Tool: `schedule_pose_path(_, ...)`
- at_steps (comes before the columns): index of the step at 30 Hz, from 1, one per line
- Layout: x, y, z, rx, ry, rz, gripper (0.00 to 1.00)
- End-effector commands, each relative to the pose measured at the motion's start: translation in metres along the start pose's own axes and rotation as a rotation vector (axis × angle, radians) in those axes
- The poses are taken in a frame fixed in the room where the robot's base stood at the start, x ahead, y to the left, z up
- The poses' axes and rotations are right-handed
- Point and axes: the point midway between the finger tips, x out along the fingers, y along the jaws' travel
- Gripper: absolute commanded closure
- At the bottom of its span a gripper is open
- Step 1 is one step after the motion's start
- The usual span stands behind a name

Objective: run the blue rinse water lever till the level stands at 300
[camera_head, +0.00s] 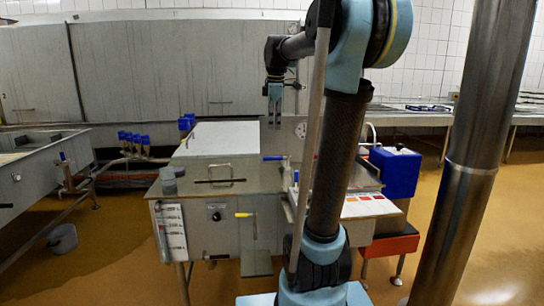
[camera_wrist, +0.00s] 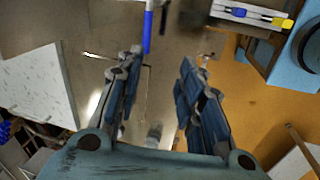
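A blue lever (camera_head: 275,158) lies level at the back of the steel vat (camera_head: 222,180), by a pale post. A blue bar, which looks like this lever (camera_wrist: 148,30), shows in the wrist view beyond my fingertips. My gripper (camera_head: 274,116) hangs fingers down above the vat, apart from the lever. In the wrist view my gripper (camera_wrist: 158,62) has its two fingers spread with nothing held. A white marked strip (camera_head: 172,232) is on the vat's front left; its figures are too small to read, so I cannot tell the level.
A yellow lever (camera_head: 243,215) sits on the vat's front. A blue box (camera_head: 396,172) stands to the right, near a panel with red marks (camera_head: 368,205). A steel column (camera_head: 458,165) rises at the right. A grey bucket (camera_head: 63,239) stands on the wet floor at the left.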

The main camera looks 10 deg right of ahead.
Motion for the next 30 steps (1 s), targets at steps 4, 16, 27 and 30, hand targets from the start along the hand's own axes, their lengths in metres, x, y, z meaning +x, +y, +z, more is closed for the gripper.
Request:
schedule_pose_path(4, -0.007, 0.021, -0.003, -0.079, -0.001, 0.000, 0.65)
schedule_pose_path(16, 0.030, 0.026, 0.000, -0.095, -0.002, 0.000, 0.65)
schedule_pose_path(27, 0.095, 0.026, 0.001, -0.093, -0.002, 0.000, 0.65)
schedule_pose_path(30, 0.112, 0.026, 0.001, -0.093, -0.002, 0.000, 0.65)
